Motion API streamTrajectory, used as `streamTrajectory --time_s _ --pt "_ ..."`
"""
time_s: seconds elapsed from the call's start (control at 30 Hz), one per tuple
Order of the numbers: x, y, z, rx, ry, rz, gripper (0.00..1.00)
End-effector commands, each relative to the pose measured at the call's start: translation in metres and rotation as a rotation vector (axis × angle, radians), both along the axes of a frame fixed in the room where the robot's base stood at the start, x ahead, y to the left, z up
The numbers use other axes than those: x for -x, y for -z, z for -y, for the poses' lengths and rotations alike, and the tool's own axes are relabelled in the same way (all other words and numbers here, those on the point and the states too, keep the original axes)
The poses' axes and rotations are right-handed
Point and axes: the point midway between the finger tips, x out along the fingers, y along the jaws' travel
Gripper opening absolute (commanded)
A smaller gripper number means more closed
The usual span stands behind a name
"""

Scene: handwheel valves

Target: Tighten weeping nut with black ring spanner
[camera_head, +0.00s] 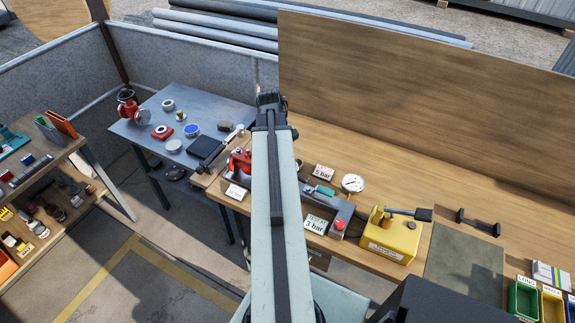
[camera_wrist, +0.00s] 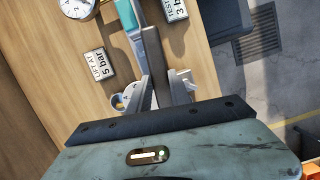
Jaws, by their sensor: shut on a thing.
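My gripper (camera_head: 270,98) is at the far end of my arm in the head view, seen from behind, over the back of the wooden bench. In the wrist view my gripper (camera_wrist: 155,94) is shut on a dark straight bar, which I take to be the black ring spanner (camera_wrist: 153,72). Its ring end cannot be made out. A red valve body (camera_head: 240,160) sits on the bench just left of my arm, partly hidden by it. The weeping nut cannot be made out in either view, and no drip shows.
A teal-handled lever (camera_head: 325,190), a gauge (camera_head: 353,183), a "5 bar" sign (camera_head: 324,172) and a "3 bar" sign (camera_head: 315,224) lie right of my arm. A yellow box (camera_head: 390,240) and a dark rack (camera_head: 479,222) stand farther right. A wooden board rises behind the bench.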

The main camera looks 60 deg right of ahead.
Motion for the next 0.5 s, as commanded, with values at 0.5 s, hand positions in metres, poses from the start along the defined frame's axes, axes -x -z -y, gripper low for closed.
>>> streamTrajectory --time_s 0.5 --pt "0.0 -0.049 0.0 0.0 0.0 0.0 0.0"
